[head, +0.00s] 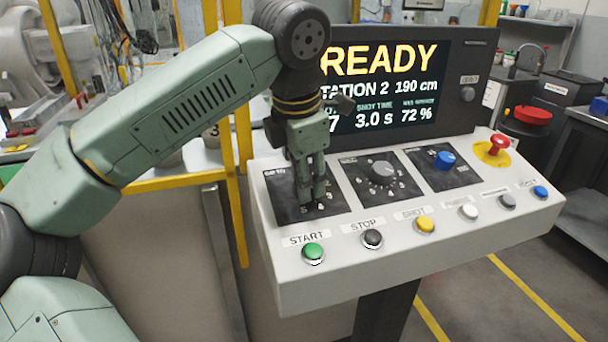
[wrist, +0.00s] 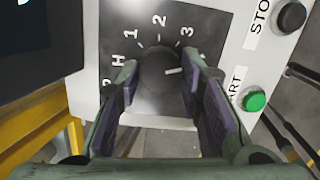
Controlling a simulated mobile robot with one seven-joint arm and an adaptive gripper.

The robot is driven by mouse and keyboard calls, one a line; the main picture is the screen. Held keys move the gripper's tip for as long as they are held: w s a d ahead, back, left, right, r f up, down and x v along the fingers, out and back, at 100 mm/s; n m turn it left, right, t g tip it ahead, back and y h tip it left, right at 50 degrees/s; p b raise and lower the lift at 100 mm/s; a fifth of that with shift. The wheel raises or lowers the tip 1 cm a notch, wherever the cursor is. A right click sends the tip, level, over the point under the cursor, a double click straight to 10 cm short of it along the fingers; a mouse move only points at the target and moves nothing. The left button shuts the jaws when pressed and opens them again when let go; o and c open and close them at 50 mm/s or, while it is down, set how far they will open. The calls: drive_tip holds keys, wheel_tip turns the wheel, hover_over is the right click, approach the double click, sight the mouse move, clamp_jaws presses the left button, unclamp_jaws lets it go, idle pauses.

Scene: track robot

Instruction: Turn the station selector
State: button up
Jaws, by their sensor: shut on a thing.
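The station selector (wrist: 157,68) is a dark round knob with a short white pointer line on a black plate (wrist: 205,22). Labels P, H, 1, 2 and 3 run around it in the wrist view. The pointer line faces right, past the 3, toward my right finger, which covers that part of the scale. My gripper (wrist: 160,82) is shut on the knob, one finger on each side. In the head view my gripper (head: 315,197) points down onto the leftmost black plate (head: 283,212) and hides the knob.
The screen (head: 395,85) reads READY, station 2 and 190 cm. A grey knob (head: 382,171), a blue knob (head: 445,159) and a red emergency button (head: 498,145) stand to the right. The green START button (head: 313,252) and several other buttons line the front edge.

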idle(0.3)
drive_tip(key=o, duration=1.2)
drive_tip(key=shift+c, duration=0.2)
drive_tip(key=v, duration=1.2)
